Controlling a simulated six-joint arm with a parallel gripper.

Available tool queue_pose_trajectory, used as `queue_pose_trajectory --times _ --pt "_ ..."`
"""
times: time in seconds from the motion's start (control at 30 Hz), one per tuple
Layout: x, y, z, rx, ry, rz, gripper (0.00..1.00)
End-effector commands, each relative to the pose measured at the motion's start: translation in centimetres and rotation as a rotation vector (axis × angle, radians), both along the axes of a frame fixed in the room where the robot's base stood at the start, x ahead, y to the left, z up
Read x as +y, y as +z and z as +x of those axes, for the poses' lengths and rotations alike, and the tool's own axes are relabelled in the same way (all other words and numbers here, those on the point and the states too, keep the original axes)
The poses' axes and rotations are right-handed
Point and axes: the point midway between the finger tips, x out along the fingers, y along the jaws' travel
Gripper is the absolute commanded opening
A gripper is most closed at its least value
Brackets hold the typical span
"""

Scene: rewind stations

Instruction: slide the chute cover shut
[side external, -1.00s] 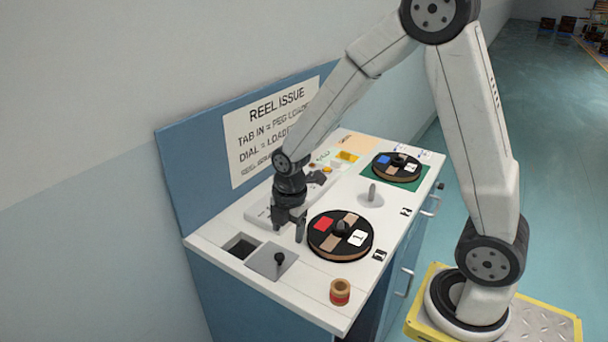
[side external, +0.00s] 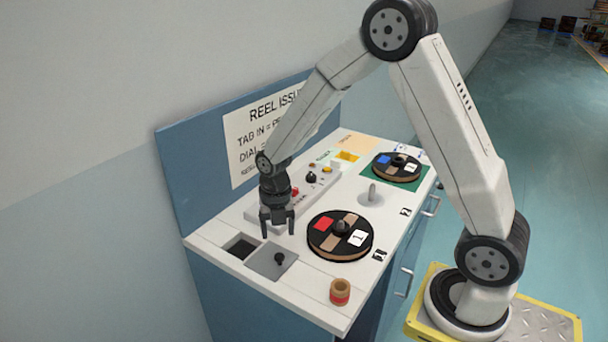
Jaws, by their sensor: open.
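The chute cover (side external: 270,264) is a grey square plate with a black knob (side external: 280,258) standing on it, at the near left of the white worktop. Just left of it is the dark chute opening (side external: 240,247), which shows uncovered. My gripper (side external: 278,231) points down with its two fingers apart and nothing between them. It appears above and slightly behind the cover and knob, not touching them. Its exact height over the worktop is hard to tell.
A black reel (side external: 340,236) with red and white patches lies right of the cover. A second reel (side external: 397,166) lies on a green mat. A bare peg (side external: 372,192) stands between them. A control panel (side external: 312,185) is behind. A small spool (side external: 340,291) sits near the front edge.

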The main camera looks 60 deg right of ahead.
Motion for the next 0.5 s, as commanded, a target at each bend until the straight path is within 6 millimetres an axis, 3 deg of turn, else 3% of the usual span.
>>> queue_pose_trajectory --times 0.27,0.5 --pt "0.0 -1.5 0.0 0.002 -0.001 0.001 0.72" --pt "0.0 -4.1 0.0 0.003 -0.002 0.000 0.72"
